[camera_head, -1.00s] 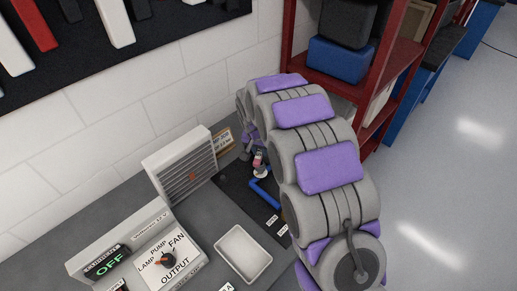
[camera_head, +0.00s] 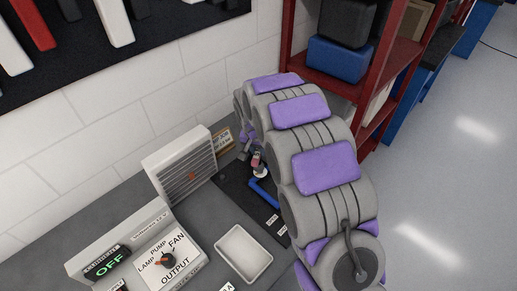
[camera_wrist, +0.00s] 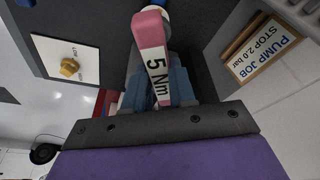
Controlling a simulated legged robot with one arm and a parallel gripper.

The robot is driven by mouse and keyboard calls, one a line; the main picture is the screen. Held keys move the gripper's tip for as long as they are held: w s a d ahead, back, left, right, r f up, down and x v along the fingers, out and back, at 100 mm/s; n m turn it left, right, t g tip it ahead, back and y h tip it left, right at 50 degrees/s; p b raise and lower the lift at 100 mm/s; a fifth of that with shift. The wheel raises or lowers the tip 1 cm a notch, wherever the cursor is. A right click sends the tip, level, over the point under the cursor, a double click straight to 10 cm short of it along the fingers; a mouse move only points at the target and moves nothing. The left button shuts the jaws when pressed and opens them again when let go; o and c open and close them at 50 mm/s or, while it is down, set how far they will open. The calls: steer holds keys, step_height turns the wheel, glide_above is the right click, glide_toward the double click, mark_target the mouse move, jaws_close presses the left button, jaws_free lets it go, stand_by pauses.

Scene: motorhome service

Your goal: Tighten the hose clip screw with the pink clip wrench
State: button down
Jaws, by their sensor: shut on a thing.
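The pink clip wrench (camera_wrist: 151,28), with a white "5 Nm" label, stands in the jaws of my gripper (camera_wrist: 158,88) in the wrist view. My gripper is shut on it. The wrench's far end is beside a pale round part at the top edge; I cannot tell whether it sits on the clip screw. In the head view a small pink part (camera_head: 257,160) shows above the dark mat, partly hidden by my arm. A blue hose (camera_head: 262,192) lies just in front of it. The hose clip screw cannot be made out.
A "PUMP JOB STOP 2.0 bar" sign (camera_wrist: 265,53) and a card with a brass knob (camera_wrist: 70,67) flank the wrench. On the bench are a vented heater box (camera_head: 182,170), a white tray (camera_head: 243,254) and a control panel (camera_head: 160,254) reading OFF. A red shelf (camera_head: 375,75) stands behind my arm.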

steer(key=shift+a, duration=0.25)
steer(key=shift+d, duration=0.1)
steer(key=shift+d, duration=0.6)
steer(key=shift+a, duration=0.2)
steer(key=shift+d, duration=0.15)
steer(key=shift+f, duration=0.25)
steer(key=shift+f, duration=0.35)
steer(key=shift+f+b, duration=0.35)
steer(key=shift+f, duration=0.1)
